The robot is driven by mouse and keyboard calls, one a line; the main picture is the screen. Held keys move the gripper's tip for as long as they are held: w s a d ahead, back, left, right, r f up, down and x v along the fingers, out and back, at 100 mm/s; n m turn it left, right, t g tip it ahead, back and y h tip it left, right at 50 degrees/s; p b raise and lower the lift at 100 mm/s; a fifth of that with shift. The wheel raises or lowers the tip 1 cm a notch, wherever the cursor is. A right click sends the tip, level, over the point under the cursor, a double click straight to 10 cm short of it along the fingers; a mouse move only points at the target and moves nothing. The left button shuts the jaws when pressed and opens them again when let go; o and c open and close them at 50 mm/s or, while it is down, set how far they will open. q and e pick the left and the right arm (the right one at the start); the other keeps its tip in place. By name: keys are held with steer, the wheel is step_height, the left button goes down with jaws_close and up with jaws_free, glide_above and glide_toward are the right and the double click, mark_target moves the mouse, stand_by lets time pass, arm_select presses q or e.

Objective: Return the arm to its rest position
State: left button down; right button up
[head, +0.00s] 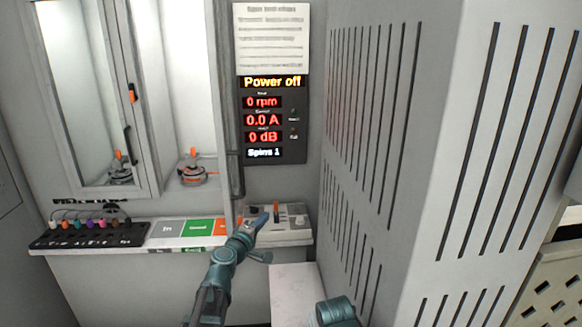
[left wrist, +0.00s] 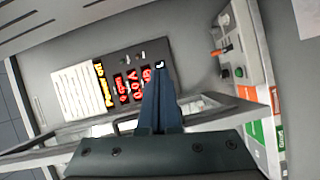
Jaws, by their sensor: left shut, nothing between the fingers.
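My left arm comes up from the bottom of the head view, and its gripper (head: 259,222) is in front of the small grey control box (head: 290,236) on the shelf. The blue fingers are shut and empty. In the left wrist view the closed fingers (left wrist: 161,85) point toward the dark display panel, with free air around the tips. The control box (left wrist: 228,45) shows there at the upper right, with an orange lever (left wrist: 216,52) and a green button (left wrist: 239,72).
The display panel (head: 273,150) reads "Power off", 0 rpm, 0.0 A, 0 dB, Spins 1. A cabinet with a glass door (head: 150,100) stands left. A black strip with coloured plugs (head: 90,235) and a coloured tray (head: 200,228) lie on the shelf. A tall slotted cabinet (head: 390,140) blocks the right.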

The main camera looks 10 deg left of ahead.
arm_select(q)
steer(key=s+d+f+m+g+h, duration=0.2)
steer(key=s+d+f+m+g, duration=0.4)
steer(key=d, duration=0.3)
steer(key=s+d+f+m+g+h, duration=0.1)
steer(key=s+d+f+m+g, duration=0.4)
steer(key=s+d, duration=0.3)
steer(key=s+a+f+m+g+y, duration=0.3)
steer(key=s+f+y, duration=0.1)
steer(key=s, duration=0.5)
steer(key=s+a+f+m+g+y, duration=0.2)
steer(key=s+a+f+g+y, duration=0.1)
steer(key=s, duration=0.7)
step_height(320, 180, down, 2)
steer(key=shift+f+m+y, duration=0.2)
steer(key=shift+m+y, duration=0.2)
steer(key=shift+y, duration=0.5)
steer(key=shift+s, duration=0.15)
